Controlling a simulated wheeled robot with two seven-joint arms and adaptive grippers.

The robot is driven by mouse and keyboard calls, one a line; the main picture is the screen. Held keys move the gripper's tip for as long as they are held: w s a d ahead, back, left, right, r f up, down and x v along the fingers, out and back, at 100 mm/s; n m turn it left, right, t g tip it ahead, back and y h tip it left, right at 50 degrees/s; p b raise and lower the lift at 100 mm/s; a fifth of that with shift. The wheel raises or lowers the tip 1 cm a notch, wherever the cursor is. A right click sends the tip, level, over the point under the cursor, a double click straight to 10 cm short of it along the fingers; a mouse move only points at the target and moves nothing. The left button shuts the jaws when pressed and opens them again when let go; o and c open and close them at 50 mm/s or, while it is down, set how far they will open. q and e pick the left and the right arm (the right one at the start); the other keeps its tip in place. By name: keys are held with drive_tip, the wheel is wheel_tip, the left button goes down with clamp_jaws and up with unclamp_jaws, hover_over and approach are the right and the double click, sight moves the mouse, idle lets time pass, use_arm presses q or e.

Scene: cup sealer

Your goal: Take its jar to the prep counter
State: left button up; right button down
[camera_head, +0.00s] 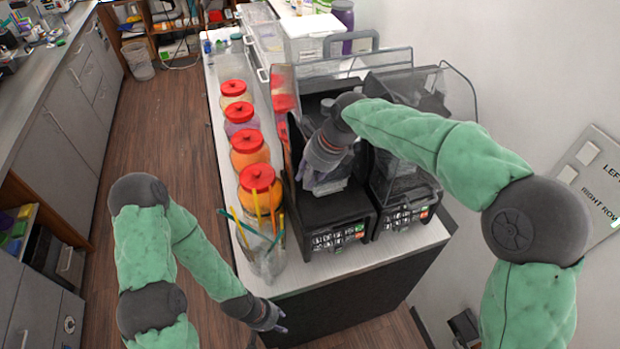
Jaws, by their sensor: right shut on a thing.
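Two black blender-like machines with keypads stand side by side on the white counter, a left one (338,238) and a right one (405,214). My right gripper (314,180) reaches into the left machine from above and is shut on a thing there. A clear jar (331,187) seems to be what it holds, mostly hidden by the gripper and wrist. I cannot tell whether the jar is still seated on the machine. My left gripper (277,320) hangs low by the counter's front edge, apart from everything; its finger opening is unclear.
A row of red-lidded jars (249,148) lines the counter's left side. A clear container with colored straws (263,245) stands at the front left corner. Clear raised hoods (428,92) rise behind the machines. A long grey counter (40,90) is across the wooden aisle (165,130).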

drive_tip(key=shift+r, duration=0.7)
drive_tip(key=s+d+r, duration=0.1)
drive_tip(key=s+d, duration=0.1)
drive_tip(key=s, duration=0.6)
drive_tip(key=s+d+r, duration=0.2)
drive_tip(key=s+d, duration=0.1)
drive_tip(key=s, duration=0.6)
drive_tip(key=shift+d, duration=0.3)
